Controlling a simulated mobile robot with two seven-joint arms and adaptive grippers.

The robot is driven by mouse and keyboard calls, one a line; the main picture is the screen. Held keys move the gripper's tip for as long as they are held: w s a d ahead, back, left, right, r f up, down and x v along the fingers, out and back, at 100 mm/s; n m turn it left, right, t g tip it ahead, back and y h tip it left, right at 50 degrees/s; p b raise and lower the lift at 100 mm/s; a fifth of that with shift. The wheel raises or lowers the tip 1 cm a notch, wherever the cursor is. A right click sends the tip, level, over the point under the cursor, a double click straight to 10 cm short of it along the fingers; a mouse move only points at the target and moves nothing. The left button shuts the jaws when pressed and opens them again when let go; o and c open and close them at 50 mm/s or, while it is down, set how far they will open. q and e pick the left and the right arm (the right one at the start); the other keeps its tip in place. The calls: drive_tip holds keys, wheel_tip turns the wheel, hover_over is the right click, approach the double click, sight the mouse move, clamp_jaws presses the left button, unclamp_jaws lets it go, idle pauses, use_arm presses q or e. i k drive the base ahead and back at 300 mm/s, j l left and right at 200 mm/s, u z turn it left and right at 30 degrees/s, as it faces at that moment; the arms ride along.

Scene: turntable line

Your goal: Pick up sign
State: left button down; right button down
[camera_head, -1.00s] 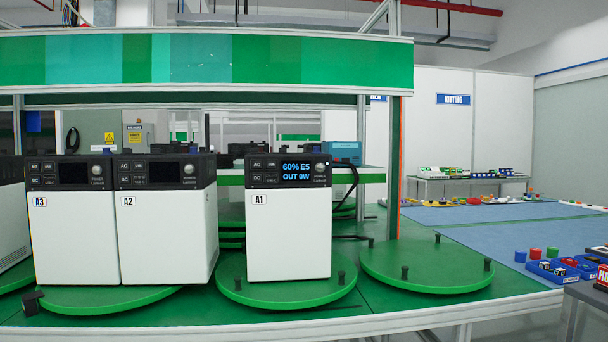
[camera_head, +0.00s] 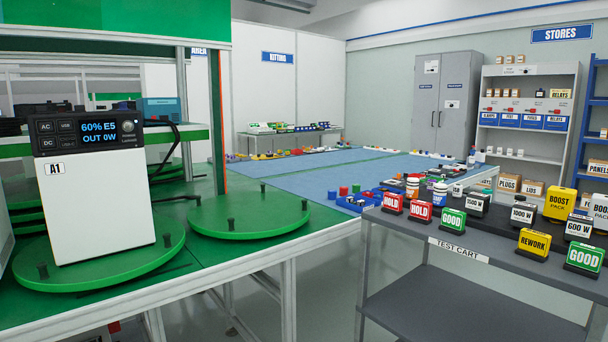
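Several small block signs stand on the test cart (camera_head: 385,238) at the right. Two red HOLD signs (camera_head: 392,204) (camera_head: 419,212) stand at the cart's left end. A green GOOD sign (camera_head: 452,221) stands beside them. A yellow REWORK sign (camera_head: 533,245) and a second green GOOD sign (camera_head: 583,259) stand near the cart's front edge, further right. The task does not say which sign is meant. Neither of my grippers is in view.
White unit A1 (camera_head: 104,205) stands on a green turntable (camera_head: 168,248) at the left. An empty turntable (camera_head: 263,217) is beside it. Floor shows between bench and cart.

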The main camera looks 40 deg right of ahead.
sight(533, 244)
drive_tip(key=z, duration=2.05)
